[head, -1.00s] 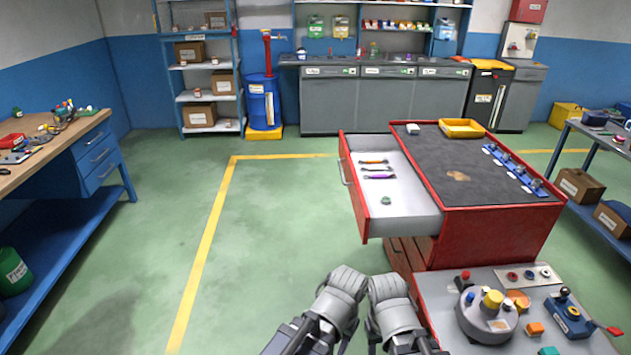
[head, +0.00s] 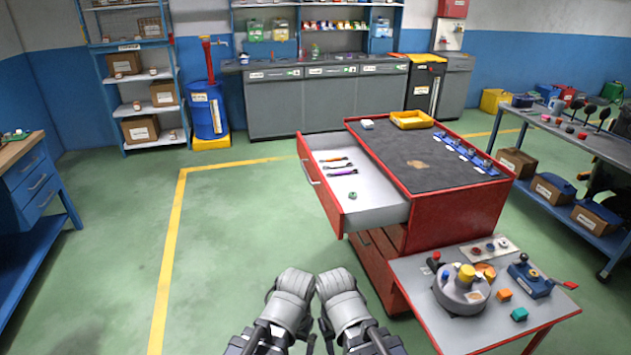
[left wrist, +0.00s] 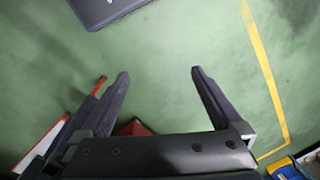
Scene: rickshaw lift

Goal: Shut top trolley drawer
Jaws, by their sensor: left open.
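The red trolley (head: 440,207) stands right of centre in the head view with a dark mat on top. Its top drawer (head: 376,213) is pulled far out to the left. Three slim tools and a small green piece lie in the white drawer. The drawer's handle (head: 309,172) is on its left front face. My two arms reach forward side by side at the bottom of the head view, nearer than the drawer and apart from it; their fingertips are not visible there. In the left wrist view my left gripper (left wrist: 160,80) is open and empty above the green floor.
A control panel table (head: 420,301) adjoins the trolley's near side. A blue workbench (head: 30,190) is at left and a shelf table (head: 570,140) at right. The green floor left of the drawer is clear.

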